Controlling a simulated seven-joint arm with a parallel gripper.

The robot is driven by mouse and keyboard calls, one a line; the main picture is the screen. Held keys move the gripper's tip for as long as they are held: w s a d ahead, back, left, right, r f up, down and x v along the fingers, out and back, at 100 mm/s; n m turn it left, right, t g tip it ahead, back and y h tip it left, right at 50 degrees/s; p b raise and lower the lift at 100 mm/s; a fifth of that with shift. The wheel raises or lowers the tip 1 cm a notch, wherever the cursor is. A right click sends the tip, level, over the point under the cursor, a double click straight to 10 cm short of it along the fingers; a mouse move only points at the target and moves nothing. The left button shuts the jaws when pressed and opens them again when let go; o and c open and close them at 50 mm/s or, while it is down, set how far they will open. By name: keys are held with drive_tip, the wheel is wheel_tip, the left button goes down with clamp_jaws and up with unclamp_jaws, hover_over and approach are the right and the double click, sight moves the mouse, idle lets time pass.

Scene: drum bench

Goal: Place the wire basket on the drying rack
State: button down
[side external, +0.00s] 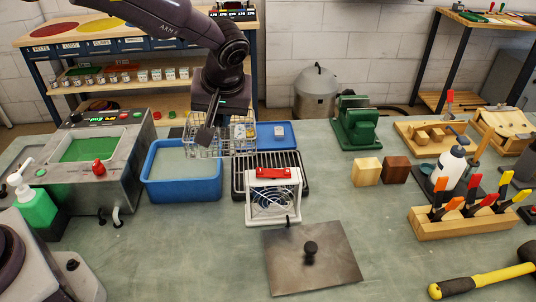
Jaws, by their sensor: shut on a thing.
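The wire basket (238,143) hangs from my gripper (207,132), which is shut on it near its left part. Small pale items show inside the basket, too small to make out. The basket is raised above the bench, overlapping the back right of the blue tub (182,188) and the back left of the drying rack (240,178). The drying rack is a black slatted frame lying on the bench right of the tub. Its front is partly hidden by a white fan, and the basket appears apart from it.
The white fan (273,198) with a red top stands at the rack's front. A blue tray (285,134) lies behind the rack. A metal plate with a black knob (310,272) lies in front. Wooden blocks (367,171) and a green machine (356,125) stand to the right.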

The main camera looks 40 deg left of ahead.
sight(250, 118)
drive_tip(key=w+f, duration=0.1)
drive_tip(key=w, duration=0.1)
drive_tip(key=w+f, duration=0.1)
drive_tip(key=w, duration=0.2)
drive_tip(key=w+f, duration=0.1)
drive_tip(key=w, duration=0.1)
drive_tip(key=shift+w+d+f, duration=0.3)
drive_tip(key=shift+d, duration=0.1)
drive_tip(key=shift+w+d+f, duration=0.1)
drive_tip(key=shift+w+f, duration=0.7)
drive_tip(key=shift+f, duration=0.65)
drive_tip(key=shift+w+d+f, duration=0.15)
drive_tip(key=shift+w+f, duration=0.6)
drive_tip(key=shift+f, duration=0.7)
drive_tip(key=shift+w+d+f, duration=0.1)
drive_tip(key=shift+w+f, duration=0.7)
drive_tip(key=shift+f, duration=0.65)
drive_tip(key=shift+f, duration=0.1)
